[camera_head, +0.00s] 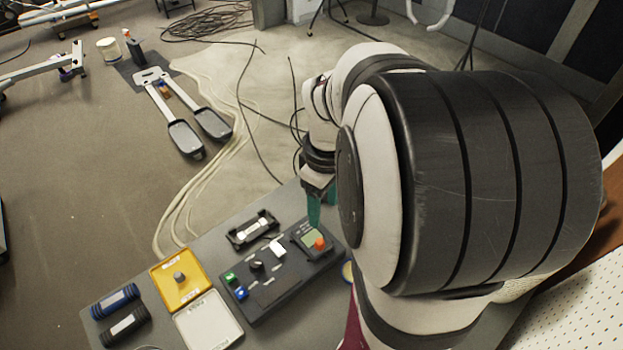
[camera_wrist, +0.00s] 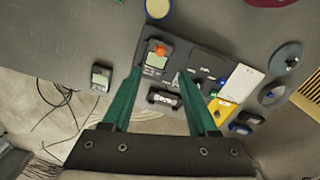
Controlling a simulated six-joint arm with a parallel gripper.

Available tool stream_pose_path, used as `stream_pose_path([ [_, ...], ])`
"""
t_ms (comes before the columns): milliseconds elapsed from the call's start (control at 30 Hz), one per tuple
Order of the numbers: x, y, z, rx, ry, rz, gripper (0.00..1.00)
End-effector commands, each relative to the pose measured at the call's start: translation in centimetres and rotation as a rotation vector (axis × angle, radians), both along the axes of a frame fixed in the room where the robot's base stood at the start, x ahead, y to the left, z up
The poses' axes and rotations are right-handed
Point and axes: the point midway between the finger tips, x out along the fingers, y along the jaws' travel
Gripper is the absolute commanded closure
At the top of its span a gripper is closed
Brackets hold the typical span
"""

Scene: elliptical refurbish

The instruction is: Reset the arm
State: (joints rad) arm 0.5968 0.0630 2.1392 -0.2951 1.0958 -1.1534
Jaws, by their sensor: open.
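My gripper (camera_wrist: 165,102) shows in the wrist view as two green fingers spread wide apart, open, with nothing between them touching the fingers. In the head view its green fingers (camera_head: 315,209) point down beside the dark control panel (camera_head: 264,306), near the panel's small screen unit with an orange knob (camera_head: 320,243). The panel also shows in the wrist view (camera_wrist: 199,60), beyond the fingertips. Most of my arm's near end covers the right half of the head view and hides part of the table.
A black holder with a white cylinder (camera_head: 252,229) sits beside the panel. A yellow tray (camera_head: 195,285), a white tray (camera_head: 226,329) and two dark cylinders (camera_head: 116,301) are to the left on the grey table. Cables and an elliptical's pedals (camera_head: 186,138) are on the floor.

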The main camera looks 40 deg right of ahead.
Motion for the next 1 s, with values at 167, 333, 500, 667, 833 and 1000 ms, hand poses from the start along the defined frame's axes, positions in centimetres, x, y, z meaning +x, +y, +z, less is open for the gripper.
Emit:
stream_pose_path([
  [167, 0.0, 0.0, 2.7, 0.000, -0.001, -0.001, 0.41],
  [333, 0.0, 0.0, 3.1, 0.001, 0.001, 0.000, 0.41],
  [500, 0.0, 0.0, 3.1, 0.001, 0.001, 0.000, 0.41],
  [667, -0.1, 0.4, 3.1, 0.003, 0.000, -0.009, 0.41],
  [833, -2.8, 10.2, 4.1, 0.063, -0.007, -0.275, 0.41],
  [1000, -9.4, 18.4, 3.2, 0.134, 0.052, -0.625, 0.41],
])
